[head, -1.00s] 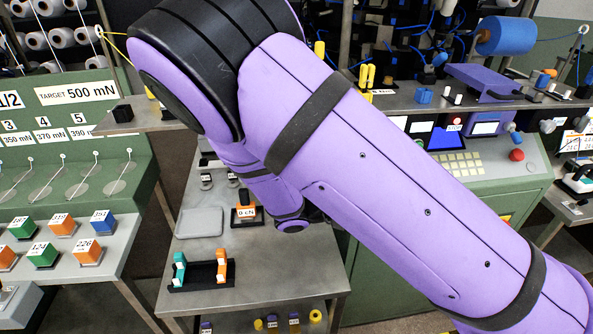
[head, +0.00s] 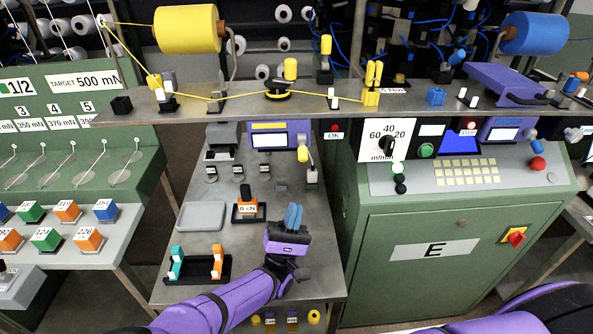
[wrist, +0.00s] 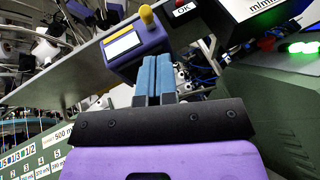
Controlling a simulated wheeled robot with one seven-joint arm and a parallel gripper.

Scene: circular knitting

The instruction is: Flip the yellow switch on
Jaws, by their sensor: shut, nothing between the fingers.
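A purple box with a small screen (head: 270,138) stands at the back of the narrow metal table, and a yellow-tipped lever (head: 303,153) is at its right side. In the wrist view the box (wrist: 136,45) is ahead, with the yellow knob (wrist: 147,15) at its top. My gripper (head: 293,215), with blue fingers, is above the table in front of the box and apart from it. The fingers are together and empty, also in the wrist view (wrist: 156,75). Several other yellow parts stand on the shelf above, so I cannot tell which yellow part is the switch.
A grey tray (head: 201,216), a 0 cN block (head: 247,209) and a black rack (head: 190,270) lie left of my gripper. The green machine cabinet (head: 440,270) with its control panel borders the table on the right. A metal shelf (head: 215,113) with yarn runs above.

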